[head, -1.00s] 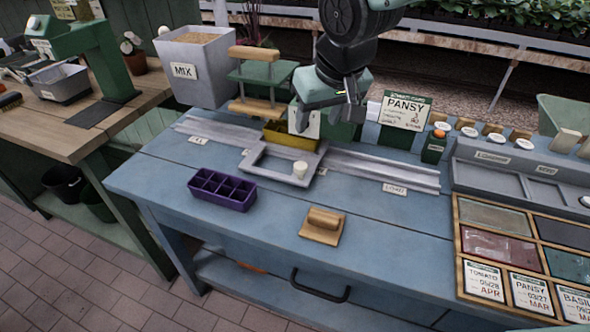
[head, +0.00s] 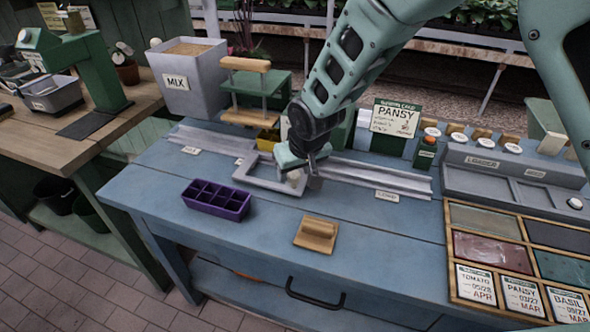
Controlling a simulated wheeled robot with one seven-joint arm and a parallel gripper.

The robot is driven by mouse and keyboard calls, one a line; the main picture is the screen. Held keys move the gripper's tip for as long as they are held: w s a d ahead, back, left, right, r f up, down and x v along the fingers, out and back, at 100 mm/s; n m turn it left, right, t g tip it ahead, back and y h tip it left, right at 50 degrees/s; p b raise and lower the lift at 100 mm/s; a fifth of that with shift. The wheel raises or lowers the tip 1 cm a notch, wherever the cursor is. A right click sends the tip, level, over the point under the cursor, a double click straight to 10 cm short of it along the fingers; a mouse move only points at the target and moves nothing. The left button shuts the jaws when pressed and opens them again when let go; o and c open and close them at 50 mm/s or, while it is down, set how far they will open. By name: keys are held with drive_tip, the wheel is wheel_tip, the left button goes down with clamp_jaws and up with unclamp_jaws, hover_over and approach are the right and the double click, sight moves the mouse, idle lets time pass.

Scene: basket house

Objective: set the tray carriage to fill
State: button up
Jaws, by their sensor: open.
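The tray carriage (head: 264,184) is a grey open frame with a raised rim, sitting about mid-length on the metal rail on the blue bench. Its pale knob (head: 294,178) stands at the front right corner and is partly hidden by my gripper. My gripper (head: 303,181) is open, pointing down at the knob, with its fingers beside or around it; contact cannot be told. The rail's left part (head: 208,137) has a small label (head: 191,150) and its right part (head: 370,176) has another label (head: 387,195); the lettering is too small to read surely.
A purple cell tray (head: 217,198) and a wooden block with a handle (head: 317,233) lie in front of the carriage. Behind stand the MIX bin (head: 176,83), a green press stand with wooden bars (head: 257,92) and a PANSY card (head: 395,118). A grey loader tray (head: 500,180) is at right.

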drive_tip(key=shift+w+a+f, duration=0.1)
drive_tip(key=shift+w+f, duration=0.05)
drive_tip(key=shift+f, duration=0.2)
